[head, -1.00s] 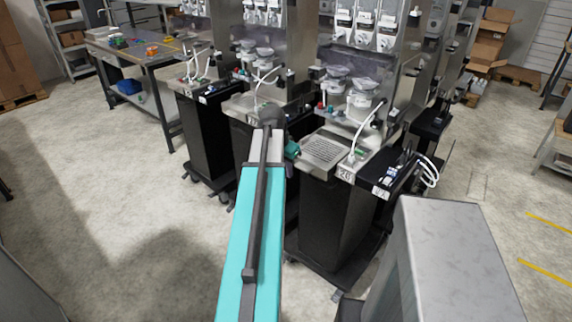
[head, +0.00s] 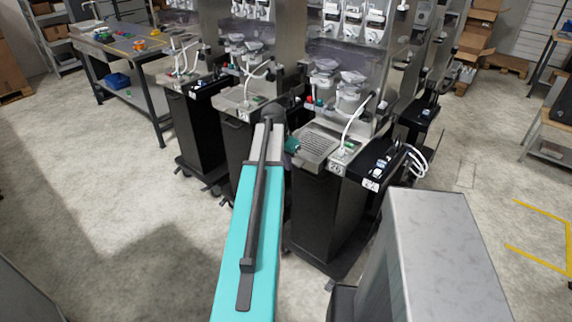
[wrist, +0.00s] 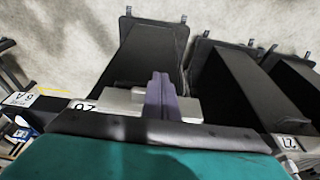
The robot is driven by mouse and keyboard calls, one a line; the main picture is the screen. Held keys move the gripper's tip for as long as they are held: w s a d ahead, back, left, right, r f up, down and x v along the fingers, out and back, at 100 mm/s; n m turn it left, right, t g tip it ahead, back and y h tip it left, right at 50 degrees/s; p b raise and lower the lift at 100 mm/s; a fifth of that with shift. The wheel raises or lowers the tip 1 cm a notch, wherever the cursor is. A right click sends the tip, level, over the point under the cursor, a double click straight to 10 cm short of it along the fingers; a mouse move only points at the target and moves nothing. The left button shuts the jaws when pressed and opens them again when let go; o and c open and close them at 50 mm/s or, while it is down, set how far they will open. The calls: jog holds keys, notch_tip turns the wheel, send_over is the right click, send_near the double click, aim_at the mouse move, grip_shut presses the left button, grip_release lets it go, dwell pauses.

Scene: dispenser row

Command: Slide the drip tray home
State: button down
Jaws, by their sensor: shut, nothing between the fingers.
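The drip tray (head: 318,142) is a grey metal tray with a slotted top, at the front of the nearest dispenser, left of its white number label. My gripper (wrist: 158,96) shows in the wrist view as two purple-grey fingers, shut together with nothing between them. The fingers overlap a pale grey front piece (wrist: 122,97), which looks like the tray's front edge; I cannot tell whether they touch it. In the head view only a teal part of my gripper shows, just left of the tray, and my arm hides the fingertips. How far the tray stands out is unclear.
A black pedestal (head: 325,215) on a wheeled base stands under the nearest dispenser. A white hose (head: 352,122) and a black side unit (head: 378,168) are right of the tray. Similar dispensers stand to the left. The floor (head: 90,190) at left is clear.

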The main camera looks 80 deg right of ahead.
aim_at(296, 157)
jog(key=shift+d, duration=0.15)
jog(key=shift+s+d+b, duration=0.1)
jog(key=shift+s+d, duration=0.3)
jog(key=shift+d, duration=0.3)
jog(key=shift+s+d+b, duration=0.15)
jog(key=shift+s+d, duration=0.2)
jog(key=shift+d, duration=0.3)
jog(key=shift+s+d+b, duration=0.1)
jog(key=shift+s+d, duration=0.3)
jog(key=shift+d, duration=0.3)
jog(key=shift+s+d+r, duration=0.1)
jog(key=shift+s, duration=0.05)
jog(key=w+a+r+b, duration=0.2)
jog(key=a+r, duration=0.4)
jog(key=r, duration=0.3)
jog(key=shift+w+a+r, duration=0.2)
jog(key=shift+w, duration=0.6)
